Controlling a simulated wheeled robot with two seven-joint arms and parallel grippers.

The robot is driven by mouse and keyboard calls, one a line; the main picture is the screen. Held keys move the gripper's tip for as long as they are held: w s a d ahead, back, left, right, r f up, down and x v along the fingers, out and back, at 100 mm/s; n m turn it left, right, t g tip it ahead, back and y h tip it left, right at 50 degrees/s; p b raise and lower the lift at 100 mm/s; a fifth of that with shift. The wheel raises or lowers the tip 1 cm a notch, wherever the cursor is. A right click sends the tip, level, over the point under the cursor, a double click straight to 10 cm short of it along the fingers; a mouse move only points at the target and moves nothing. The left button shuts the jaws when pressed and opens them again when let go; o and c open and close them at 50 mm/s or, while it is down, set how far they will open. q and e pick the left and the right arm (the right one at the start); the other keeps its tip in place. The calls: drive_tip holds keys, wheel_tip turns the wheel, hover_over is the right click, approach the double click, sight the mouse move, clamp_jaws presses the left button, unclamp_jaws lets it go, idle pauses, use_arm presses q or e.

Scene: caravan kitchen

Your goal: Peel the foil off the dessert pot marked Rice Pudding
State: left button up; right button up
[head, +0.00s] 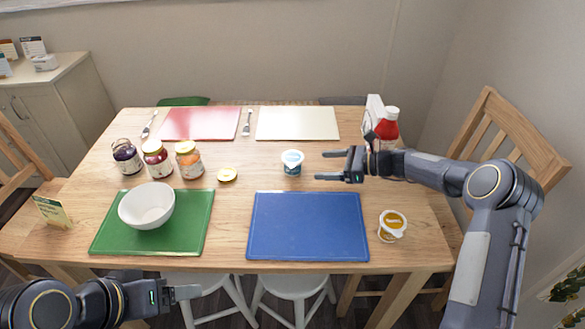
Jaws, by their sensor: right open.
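A small white dessert pot (292,163) with a blue-teal label stands upright near the middle of the table; its label is too small to read. Its top looks pale and covered. A second white pot (392,225) stands near the right front, with a yellow-orange top and a pale flap at its side; its marking cannot be read. My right gripper (322,165) is open and empty, its fingers pointing left toward the blue-labelled pot, just right of it and apart. My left gripper (183,293) is low at the front edge, away from both pots; its finger gap is unclear.
Blue (307,226), green (105,240), red (200,124) and cream (297,123) mats lie on the table (232,206). A white bowl (147,205) is on the green mat.

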sight(296, 166)
drive_tip(key=shift+a+f, duration=0.15)
drive_tip(key=shift+a, duration=0.3)
drive_tip(key=b+x, duration=0.2)
drive_tip(key=x, duration=0.7)
drive_tip(key=shift+w, duration=0.15)
